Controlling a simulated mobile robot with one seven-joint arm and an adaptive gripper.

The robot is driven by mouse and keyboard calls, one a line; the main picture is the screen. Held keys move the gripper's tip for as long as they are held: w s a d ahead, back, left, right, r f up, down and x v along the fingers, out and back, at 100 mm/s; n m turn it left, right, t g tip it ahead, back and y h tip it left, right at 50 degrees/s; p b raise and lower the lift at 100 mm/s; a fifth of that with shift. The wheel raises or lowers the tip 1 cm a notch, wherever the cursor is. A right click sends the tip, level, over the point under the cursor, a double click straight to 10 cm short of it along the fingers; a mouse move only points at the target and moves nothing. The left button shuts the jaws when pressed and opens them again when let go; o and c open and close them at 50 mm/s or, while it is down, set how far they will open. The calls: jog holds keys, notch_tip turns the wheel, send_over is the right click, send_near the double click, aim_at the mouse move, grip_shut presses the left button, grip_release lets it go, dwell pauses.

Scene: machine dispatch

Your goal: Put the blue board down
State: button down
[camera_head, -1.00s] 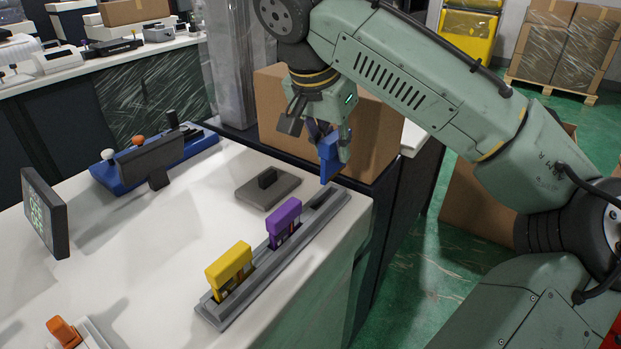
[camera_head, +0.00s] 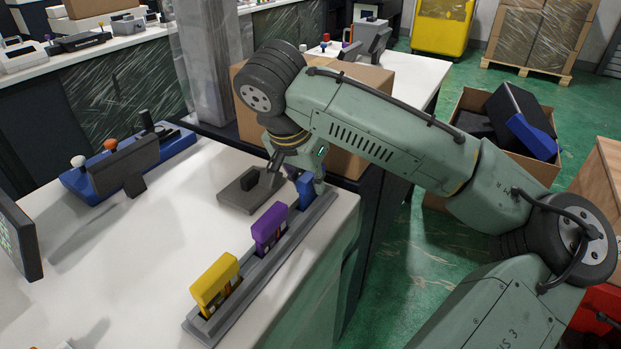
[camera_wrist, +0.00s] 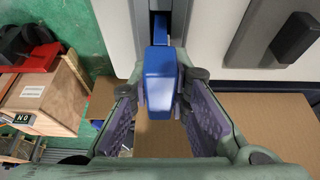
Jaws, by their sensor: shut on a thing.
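The blue board (camera_head: 305,190) is upright at the far end of the grey slotted rack (camera_head: 287,254), its lower end at the rack. I cannot tell how deep it sits in the slot. My gripper (camera_head: 298,183) is shut on it from above. In the wrist view the blue board (camera_wrist: 160,80) stands between the two purple-padded fingers of my gripper (camera_wrist: 160,106), in line with the rack's dark slot (camera_wrist: 158,22). A purple board (camera_head: 270,227) and a yellow board (camera_head: 215,284) stand upright in the same rack, nearer the camera.
A grey plate with a dark handle (camera_head: 250,190) lies just left of the rack. A blue lever panel (camera_head: 125,165) and a dark screen (camera_head: 18,235) stand further left. A cardboard box (camera_head: 350,140) is behind my gripper. The white tabletop's middle is clear.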

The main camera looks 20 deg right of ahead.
jog(key=shift+f, duration=0.15)
jog(key=c, duration=1.5)
grip_release()
jog(key=b+v, duration=0.1)
jog(key=v, duration=1.1)
